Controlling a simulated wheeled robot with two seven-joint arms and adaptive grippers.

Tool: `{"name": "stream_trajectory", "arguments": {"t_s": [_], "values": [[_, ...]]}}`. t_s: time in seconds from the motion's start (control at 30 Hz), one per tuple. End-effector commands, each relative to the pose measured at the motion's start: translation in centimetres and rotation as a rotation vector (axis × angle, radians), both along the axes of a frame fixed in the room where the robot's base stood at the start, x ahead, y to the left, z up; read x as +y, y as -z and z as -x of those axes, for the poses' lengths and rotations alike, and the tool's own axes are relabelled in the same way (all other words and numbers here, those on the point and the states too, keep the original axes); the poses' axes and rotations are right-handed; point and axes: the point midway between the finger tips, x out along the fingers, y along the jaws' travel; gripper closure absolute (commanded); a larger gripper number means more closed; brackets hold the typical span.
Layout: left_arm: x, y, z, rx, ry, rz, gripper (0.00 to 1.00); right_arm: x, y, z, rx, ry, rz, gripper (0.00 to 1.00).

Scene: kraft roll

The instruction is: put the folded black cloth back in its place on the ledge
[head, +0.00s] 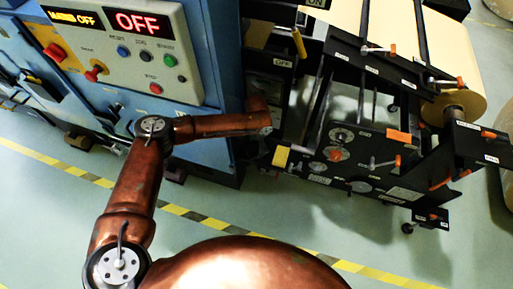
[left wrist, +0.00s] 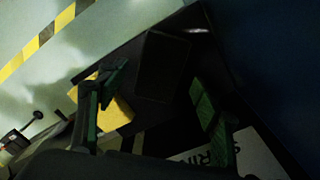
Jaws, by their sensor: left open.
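In the left wrist view a dark, squarish flat piece (left wrist: 162,62), which looks like the folded black cloth, lies on a black ledge (left wrist: 207,48). The dim light makes its outline hard to read. My left gripper (left wrist: 160,79) is open, its green-padded fingers apart on either side of the near part of the dark piece. I see nothing held between them. In the head view my copper left arm reaches to the black machine, and its gripper is lost against the dark frame. The cloth cannot be made out there. My right gripper is not in view.
A yellow pad (left wrist: 116,110) lies beside the left finger; a yellow patch also shows in the head view (head: 281,157). A white lettered label (left wrist: 250,155) is near the right finger. A blue cabinet with a control panel (head: 140,50) and a kraft roll (head: 455,108) flank the ledge area.

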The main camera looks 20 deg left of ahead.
Motion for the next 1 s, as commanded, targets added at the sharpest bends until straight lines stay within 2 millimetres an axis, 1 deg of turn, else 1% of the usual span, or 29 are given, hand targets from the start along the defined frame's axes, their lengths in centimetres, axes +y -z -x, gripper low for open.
{"name": "stream_trajectory", "arguments": {"t_s": [0.03,0.13,0.3,0.4,0.5,0.6,1.0], "values": [[0.0,-1.6,-0.1,-0.004,0.0,0.0,0.4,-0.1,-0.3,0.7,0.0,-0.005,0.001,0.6],[0.0,-3.6,-0.1,-0.004,0.0,0.0,0.4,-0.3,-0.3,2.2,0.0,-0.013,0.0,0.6],[0.1,-6.8,-0.1,-0.004,0.0,0.0,0.4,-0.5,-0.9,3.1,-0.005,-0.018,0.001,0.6],[0.1,-8.0,-0.1,-0.004,0.0,-0.001,0.4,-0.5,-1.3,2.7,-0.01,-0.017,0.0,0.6],[0.0,-8.7,0.0,-0.001,0.0,0.0,0.4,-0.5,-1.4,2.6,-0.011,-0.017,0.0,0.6],[0.0,-9.0,0.0,-0.001,0.0,-0.001,0.4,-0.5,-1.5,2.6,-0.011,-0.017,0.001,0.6],[0.0,-9.0,0.0,-0.001,0.0,-0.001,0.4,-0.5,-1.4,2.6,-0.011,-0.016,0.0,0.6]]}}
